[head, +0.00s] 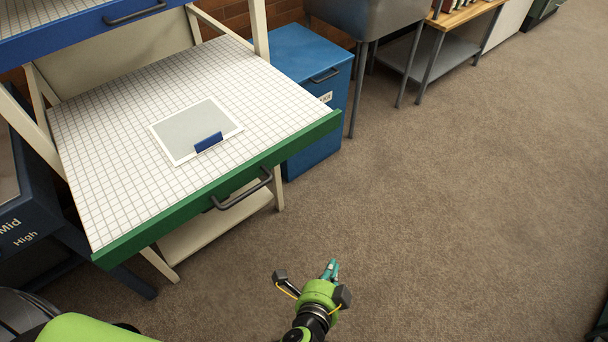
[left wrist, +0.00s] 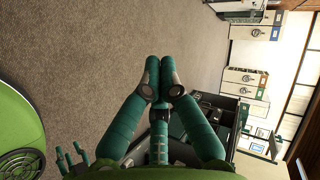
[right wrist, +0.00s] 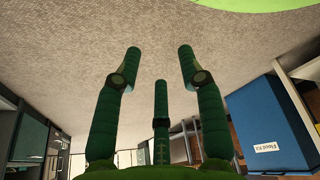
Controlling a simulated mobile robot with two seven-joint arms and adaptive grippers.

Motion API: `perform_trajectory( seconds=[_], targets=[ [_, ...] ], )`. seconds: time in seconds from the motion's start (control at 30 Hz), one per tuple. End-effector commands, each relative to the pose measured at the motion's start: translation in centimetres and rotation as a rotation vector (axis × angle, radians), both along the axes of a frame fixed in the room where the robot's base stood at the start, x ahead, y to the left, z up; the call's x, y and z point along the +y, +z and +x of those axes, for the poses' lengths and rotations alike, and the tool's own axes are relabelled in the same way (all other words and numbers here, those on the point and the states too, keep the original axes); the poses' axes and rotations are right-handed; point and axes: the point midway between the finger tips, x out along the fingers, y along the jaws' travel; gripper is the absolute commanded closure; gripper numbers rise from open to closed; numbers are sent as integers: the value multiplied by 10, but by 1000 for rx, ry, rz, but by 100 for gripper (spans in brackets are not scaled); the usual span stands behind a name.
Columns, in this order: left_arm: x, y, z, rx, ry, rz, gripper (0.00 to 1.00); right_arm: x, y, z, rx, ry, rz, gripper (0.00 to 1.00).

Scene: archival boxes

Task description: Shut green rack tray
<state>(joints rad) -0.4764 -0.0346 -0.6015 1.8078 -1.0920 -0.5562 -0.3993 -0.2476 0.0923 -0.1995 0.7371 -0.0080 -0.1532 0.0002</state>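The green rack tray (head: 180,215) stands pulled out of the cream rack in the head view. It has a green front edge, a dark bar handle (head: 241,194) and a white grid-lined bed. The tray is not clearly visible in either wrist view.
A grey sheet with a white border (head: 187,128) and a blue tab (head: 208,142) lies on the tray. A blue-fronted tray (head: 60,32) is above. A blue cabinet (head: 312,145) stands right of the rack. A dark blue bin (head: 25,215) stands left. Carpet at right is clear.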

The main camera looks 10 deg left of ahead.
Motion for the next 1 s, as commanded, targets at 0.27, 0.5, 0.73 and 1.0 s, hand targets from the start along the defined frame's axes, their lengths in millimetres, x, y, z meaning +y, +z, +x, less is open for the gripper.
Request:
perform_trajectory(
  seconds=[0.27, 0.5, 0.73, 1.0],
  targets=[
    [28, 168, 17, -427, 127, 176, 100, 2, -33, 38, -85, 6, 9, 60],
    [49, 210, 16, -508, 193, 221, 100, 3, -33, 42, -95, 7, 10, 60],
    [53, 213, 53, -511, 193, 219, 100, 1, -29, 18, -40, 3, 4, 60],
    [60, 212, 110, -509, 192, 219, 100, -1, -27, -15, 33, -2, -4, 60]
  ],
)
